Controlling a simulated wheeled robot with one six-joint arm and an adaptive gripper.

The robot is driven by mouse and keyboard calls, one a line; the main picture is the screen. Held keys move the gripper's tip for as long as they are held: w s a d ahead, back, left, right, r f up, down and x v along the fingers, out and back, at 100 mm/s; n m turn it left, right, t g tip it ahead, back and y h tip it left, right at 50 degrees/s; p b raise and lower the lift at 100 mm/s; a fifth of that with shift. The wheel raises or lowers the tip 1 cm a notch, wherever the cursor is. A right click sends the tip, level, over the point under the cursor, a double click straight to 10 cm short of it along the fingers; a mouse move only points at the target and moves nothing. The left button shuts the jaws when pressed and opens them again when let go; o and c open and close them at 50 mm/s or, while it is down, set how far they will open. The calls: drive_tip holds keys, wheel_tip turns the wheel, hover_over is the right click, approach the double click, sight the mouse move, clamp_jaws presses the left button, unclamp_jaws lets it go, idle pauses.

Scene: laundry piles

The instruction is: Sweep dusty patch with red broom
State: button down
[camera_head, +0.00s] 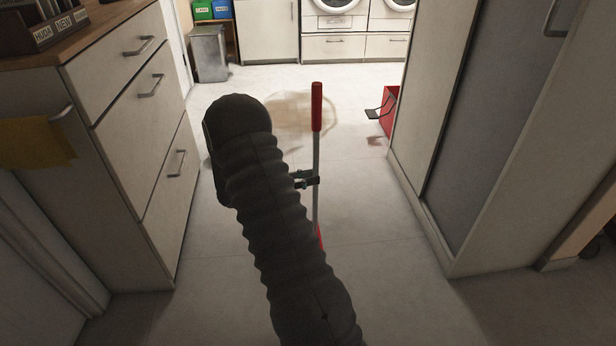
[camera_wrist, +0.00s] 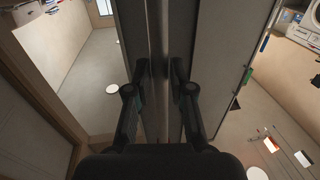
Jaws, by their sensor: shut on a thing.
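The red broom stands upright in the head view, with a red grip (camera_head: 317,107) on top, a grey shaft (camera_head: 316,155) and a red lower part (camera_head: 319,238), mostly hidden behind my arm. My gripper (camera_head: 308,180) is shut on the shaft at mid-height. The wrist view shows my gripper's two fingers (camera_wrist: 158,88) with a grey upright strip between them; I cannot tell there whether it is the shaft. The dusty patch (camera_head: 302,108) is a brown smear on the pale floor beyond the broom, partly covered by my arm and the broom.
A drawer cabinet (camera_head: 128,110) stands left and a tall cabinet (camera_head: 512,140) right, leaving a floor lane between them. A red container (camera_head: 390,112) stands by the right cabinet, near a small reddish stain (camera_head: 375,141). A grey bin (camera_head: 210,55) and washers (camera_head: 333,22) are at the back.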

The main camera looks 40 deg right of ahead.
wheel_tip(320, 180, down, 2)
drive_tip(key=shift+f+b, duration=0.1)
drive_tip(key=shift+b, duration=0.45)
drive_tip(key=shift+w, duration=0.1)
